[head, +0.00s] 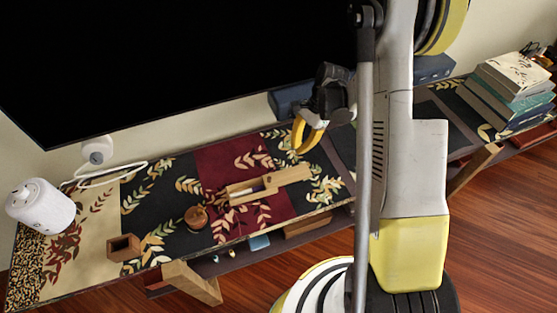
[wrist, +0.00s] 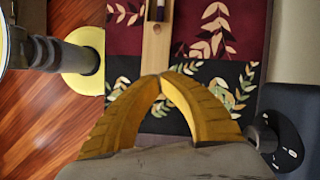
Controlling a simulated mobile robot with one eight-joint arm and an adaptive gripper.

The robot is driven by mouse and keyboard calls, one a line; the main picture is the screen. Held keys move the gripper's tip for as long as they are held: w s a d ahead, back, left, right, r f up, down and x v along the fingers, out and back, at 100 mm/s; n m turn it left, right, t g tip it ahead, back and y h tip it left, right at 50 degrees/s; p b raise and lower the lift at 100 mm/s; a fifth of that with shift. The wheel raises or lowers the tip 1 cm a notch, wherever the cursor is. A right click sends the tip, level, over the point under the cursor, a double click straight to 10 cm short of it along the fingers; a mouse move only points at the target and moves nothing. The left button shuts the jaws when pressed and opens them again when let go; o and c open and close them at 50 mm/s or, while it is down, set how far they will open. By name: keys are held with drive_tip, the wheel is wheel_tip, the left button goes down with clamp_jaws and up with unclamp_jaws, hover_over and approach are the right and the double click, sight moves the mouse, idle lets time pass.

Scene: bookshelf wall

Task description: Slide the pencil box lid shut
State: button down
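The pencil box (head: 244,198) is a small pale wooden box on the patterned cloth, left of my gripper in the head view. Its wooden lid (head: 291,175) is slid partly out toward the right, leaving the other end open with a light and dark item inside. In the wrist view the lid (wrist: 155,48) runs down from the top edge toward my fingertips, with part of the open box above it. My gripper (wrist: 160,75) has its yellow fingertips together, with nothing visible between them. In the head view my gripper (head: 299,150) hangs behind and above the lid; contact cannot be told.
A round wooden pot (head: 196,217) and a square wooden holder (head: 124,247) stand left of the box. A white speaker (head: 40,205) is at the far left. A black screen (head: 180,65) rises behind. Stacked books (head: 508,90) are at the far right.

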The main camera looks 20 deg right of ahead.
sight(277, 179)
drive_tip(key=b+x, duration=0.3)
drive_tip(key=x, duration=0.6)
drive_tip(key=shift+f, duration=0.2)
drive_tip(key=a, duration=0.1)
drive_tip(key=s+a+b, duration=0.1)
drive_tip(key=a, duration=0.1)
drive_tip(key=shift+a+f, duration=0.15)
drive_tip(key=shift+f, duration=0.05)
drive_tip(key=shift+a, duration=0.5)
